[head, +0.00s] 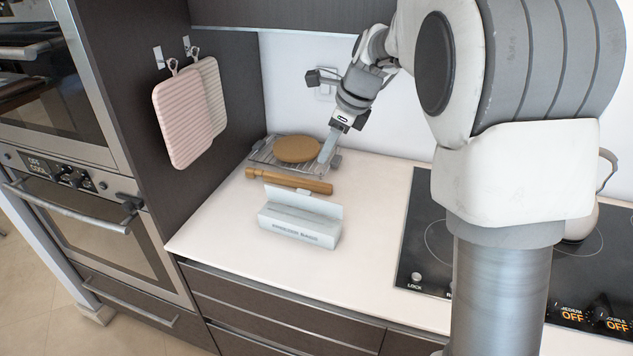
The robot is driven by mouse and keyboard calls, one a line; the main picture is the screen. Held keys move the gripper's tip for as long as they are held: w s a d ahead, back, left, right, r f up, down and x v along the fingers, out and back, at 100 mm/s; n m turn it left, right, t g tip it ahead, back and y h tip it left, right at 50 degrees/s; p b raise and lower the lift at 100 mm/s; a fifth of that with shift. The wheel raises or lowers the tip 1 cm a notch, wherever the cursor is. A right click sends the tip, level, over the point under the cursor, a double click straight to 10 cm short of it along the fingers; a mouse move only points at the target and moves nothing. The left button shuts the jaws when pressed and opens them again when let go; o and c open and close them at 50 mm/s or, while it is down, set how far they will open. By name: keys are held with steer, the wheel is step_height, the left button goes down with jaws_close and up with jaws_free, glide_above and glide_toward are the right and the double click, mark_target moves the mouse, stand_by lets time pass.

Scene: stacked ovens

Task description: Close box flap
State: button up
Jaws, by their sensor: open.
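A long pale blue-white box (299,228) with printing on its front lies on the counter. Its flap (303,199) stands raised along the back edge, so the box is open at the top. My gripper (326,152) points down behind the box and to its upper right, beside the bread on the rack. It is apart from the flap. It is open, and I see nothing held in it. The fingers are small here and partly overlap each other.
A wooden rolling pin (288,181) lies just behind the flap. A round loaf (297,149) sits on a wire rack (262,154) near the back wall. A black cooktop (424,232) is at the right. The white counter (222,228) is clear left and in front of the box.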

glide_toward(304, 192)
steer(key=x, duration=0.8)
steer(key=shift+w+f+b, duration=0.1)
steer(key=shift+b, duration=0.2)
jaws_close()
